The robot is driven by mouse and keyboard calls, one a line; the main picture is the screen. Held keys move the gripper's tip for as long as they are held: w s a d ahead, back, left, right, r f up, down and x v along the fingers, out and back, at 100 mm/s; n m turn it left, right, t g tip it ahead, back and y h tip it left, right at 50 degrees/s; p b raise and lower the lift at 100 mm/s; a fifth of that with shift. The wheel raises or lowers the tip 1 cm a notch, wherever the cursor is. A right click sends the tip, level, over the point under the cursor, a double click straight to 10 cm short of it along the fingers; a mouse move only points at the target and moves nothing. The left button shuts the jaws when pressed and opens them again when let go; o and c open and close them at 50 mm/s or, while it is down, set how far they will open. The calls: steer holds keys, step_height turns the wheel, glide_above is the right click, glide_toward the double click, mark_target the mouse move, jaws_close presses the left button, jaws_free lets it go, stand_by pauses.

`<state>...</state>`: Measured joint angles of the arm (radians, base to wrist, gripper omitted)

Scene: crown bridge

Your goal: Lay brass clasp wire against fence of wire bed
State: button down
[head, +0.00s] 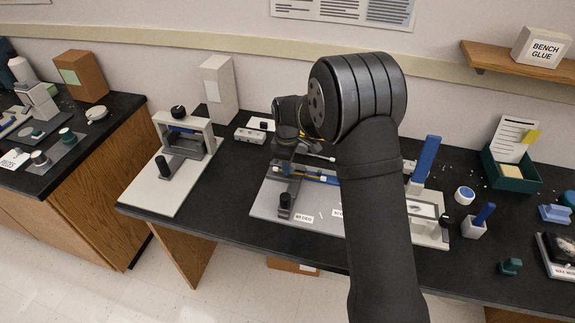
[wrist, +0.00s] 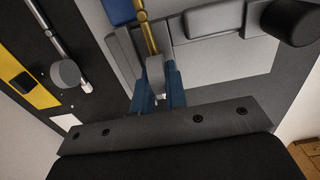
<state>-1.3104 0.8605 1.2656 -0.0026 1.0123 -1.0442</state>
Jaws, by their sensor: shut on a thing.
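The brass clasp wire (wrist: 148,35) runs up from between my fingers in the wrist view, with a grey piece (wrist: 155,72) at its near end. My gripper (wrist: 157,95), with blue fingers, is shut on this end. In the head view a thin brass line (head: 309,177) shows beside a blue strip on the wire bed's grey base plate (head: 266,201). In the wrist view the wire lies over or beside the grey bed parts and a blue block (wrist: 118,10). I cannot tell whether it touches the fence. My arm hides part of the bed in the head view.
A black knob (wrist: 292,20) stands right of the wire in the wrist view. A metal rod with a grey collar (wrist: 66,73) lies left, near a yellow strip (wrist: 28,82). A white press-like fixture (head: 180,160) stands left on the black bench. An upright blue handle (head: 426,158) stands right.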

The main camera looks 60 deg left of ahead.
steer(key=shift+f, duration=0.35)
stand_by(0.5)
steer(key=c, duration=1.4)
jaws_free()
steer(key=shift+o, duration=0.2)
steer(key=shift+r, duration=0.1)
steer(key=shift+w+a, duration=0.1)
steer(key=shift+r, duration=0.3)
step_height(320, 180, up, 17)
steer(key=shift+s+f, duration=0.15)
steer(key=shift+s, duration=0.05)
steer(key=shift+f, duration=0.1)
step_height(320, 180, down, 17)
steer(key=shift+w+f, duration=0.1)
steer(key=shift+f, duration=0.05)
